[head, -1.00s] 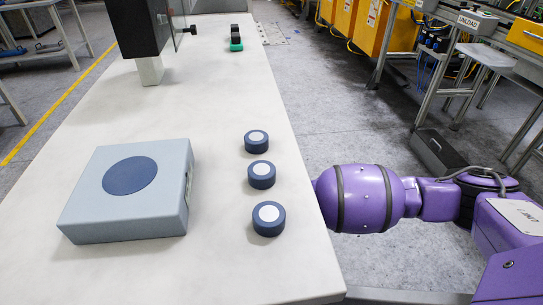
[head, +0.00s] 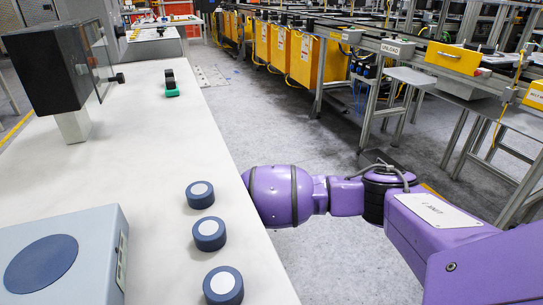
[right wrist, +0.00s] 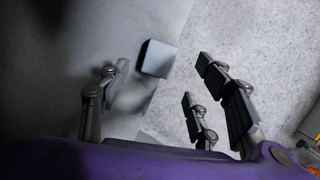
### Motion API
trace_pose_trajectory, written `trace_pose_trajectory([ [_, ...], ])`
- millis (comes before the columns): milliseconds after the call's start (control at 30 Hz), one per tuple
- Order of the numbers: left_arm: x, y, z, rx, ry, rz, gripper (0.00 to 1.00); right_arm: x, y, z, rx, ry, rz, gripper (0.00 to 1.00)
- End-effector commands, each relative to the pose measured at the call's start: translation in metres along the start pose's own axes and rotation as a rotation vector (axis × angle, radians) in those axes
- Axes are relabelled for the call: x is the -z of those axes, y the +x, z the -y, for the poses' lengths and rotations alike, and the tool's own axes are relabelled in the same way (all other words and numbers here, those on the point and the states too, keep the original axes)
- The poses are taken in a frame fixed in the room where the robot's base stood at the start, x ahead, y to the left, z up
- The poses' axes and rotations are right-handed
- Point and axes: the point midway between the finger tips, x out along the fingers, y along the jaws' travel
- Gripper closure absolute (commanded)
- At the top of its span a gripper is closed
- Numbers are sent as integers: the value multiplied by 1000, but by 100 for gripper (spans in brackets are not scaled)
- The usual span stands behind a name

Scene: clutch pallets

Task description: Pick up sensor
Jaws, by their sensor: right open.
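No part is plainly marked as the sensor. Three short dark-blue cylinders with pale tops stand in a row near the table's right edge: a far one (head: 200,195), a middle one (head: 209,234) and a near one (head: 223,286). A small black and green part (head: 171,84) stands farther back. My right arm is beside the table edge in the head view, its gripper hidden there. In the right wrist view my right gripper (right wrist: 170,90) is open and empty, with a pale square block (right wrist: 157,58) beyond its fingers. My left gripper is out of view.
A grey-blue box (head: 103,248) with a dark round top patch sits at the table's (head: 150,160) near left. A black unit on a pale post (head: 73,126) stands behind it. Grey floor lies right of the table, with yellow cabinets (head: 330,50) farther off.

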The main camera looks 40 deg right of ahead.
Motion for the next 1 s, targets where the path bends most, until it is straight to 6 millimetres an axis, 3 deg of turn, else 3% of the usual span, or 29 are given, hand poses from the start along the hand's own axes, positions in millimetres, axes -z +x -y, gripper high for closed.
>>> trace_pose_trajectory([
  [167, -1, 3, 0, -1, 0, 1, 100, -5, 6, -1, -2, 0, 4, 42],
  [433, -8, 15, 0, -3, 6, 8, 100, -4, 46, -2, -2, -1, 3, 42],
  [700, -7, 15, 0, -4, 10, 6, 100, -5, 48, -1, -2, -1, 6, 43],
  [1000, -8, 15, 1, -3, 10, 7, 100, -5, 48, -1, -2, 0, 5, 82],
])
